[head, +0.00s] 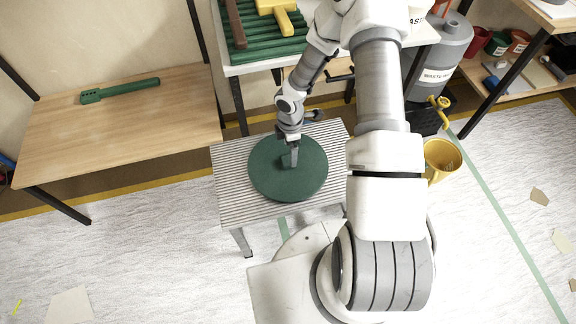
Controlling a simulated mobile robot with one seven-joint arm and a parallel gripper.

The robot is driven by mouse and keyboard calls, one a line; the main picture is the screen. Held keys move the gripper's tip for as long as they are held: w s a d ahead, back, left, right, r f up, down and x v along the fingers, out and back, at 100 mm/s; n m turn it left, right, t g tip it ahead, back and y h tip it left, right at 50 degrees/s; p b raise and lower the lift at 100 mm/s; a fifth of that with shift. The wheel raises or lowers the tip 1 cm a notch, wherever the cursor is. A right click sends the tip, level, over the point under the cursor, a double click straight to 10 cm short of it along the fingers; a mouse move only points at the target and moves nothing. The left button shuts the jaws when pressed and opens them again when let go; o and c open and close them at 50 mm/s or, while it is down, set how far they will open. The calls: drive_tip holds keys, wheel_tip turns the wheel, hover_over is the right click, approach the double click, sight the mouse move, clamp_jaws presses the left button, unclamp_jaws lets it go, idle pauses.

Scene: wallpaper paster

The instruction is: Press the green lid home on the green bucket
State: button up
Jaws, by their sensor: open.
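The green lid (262,178) is a dark green round disc, seen from above over a small ribbed table. The green bucket cannot be made out; anything under the lid is hidden by it. Whether the lid sits level or fully down cannot be told from this angle. My gripper (290,160) is open and points down at the middle of the lid. Its fingertips are at or just above the lid's top; I cannot tell whether they touch.
The ribbed table (238,207) has bare room around the lid. A wooden table (140,128) with a green tool (120,91) stands left. A yellow bucket (441,158) and a grey waste bin (443,52) stand right. A green slatted tray (262,50) lies behind.

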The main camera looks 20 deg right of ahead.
sight(288, 160)
drive_tip(key=f, duration=0.1)
drive_tip(key=f+b, duration=0.1)
drive_tip(key=f, duration=0.1)
drive_tip(key=f+b, duration=0.1)
drive_tip(key=f, duration=0.1)
drive_tip(key=shift+a, duration=0.3)
clamp_jaws()
drive_tip(key=shift+r, duration=0.15)
